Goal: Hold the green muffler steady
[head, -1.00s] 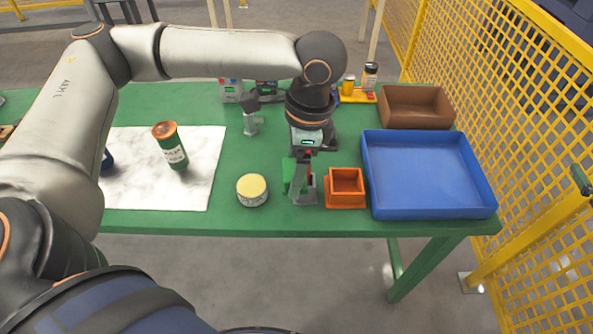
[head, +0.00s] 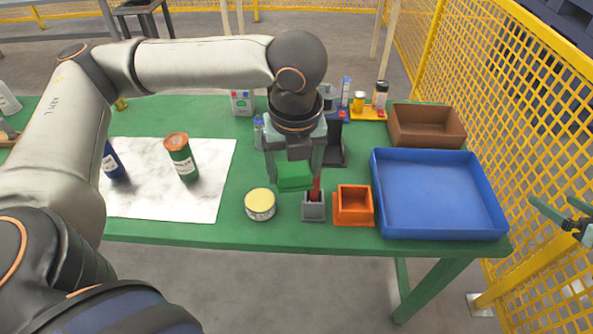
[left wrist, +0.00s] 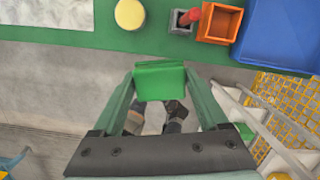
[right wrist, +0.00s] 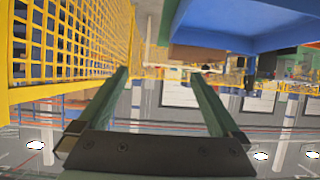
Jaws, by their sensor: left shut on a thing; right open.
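The green muffler (head: 294,176), a plain block-like green piece, is between the fingers of my left gripper (head: 293,180), which is shut on it. In the head view it appears just behind and left of a small grey holder (head: 313,208) with a red piece in it. The left wrist view shows the muffler (left wrist: 160,80) spanning the gap between both fingertips, apart from the table items. My right gripper (head: 566,221) is open and empty at the right edge, by the yellow fence; its spread fingers (right wrist: 160,73) show in the right wrist view.
An orange bin (head: 354,222), blue tray (head: 440,233) and brown box (head: 428,138) stand to the right. A yellow-lidded tin (head: 260,204) is left of the holder. A green can (head: 181,157) stands on the white mat (head: 165,205). A yellow mesh fence (head: 500,100) bounds the right side.

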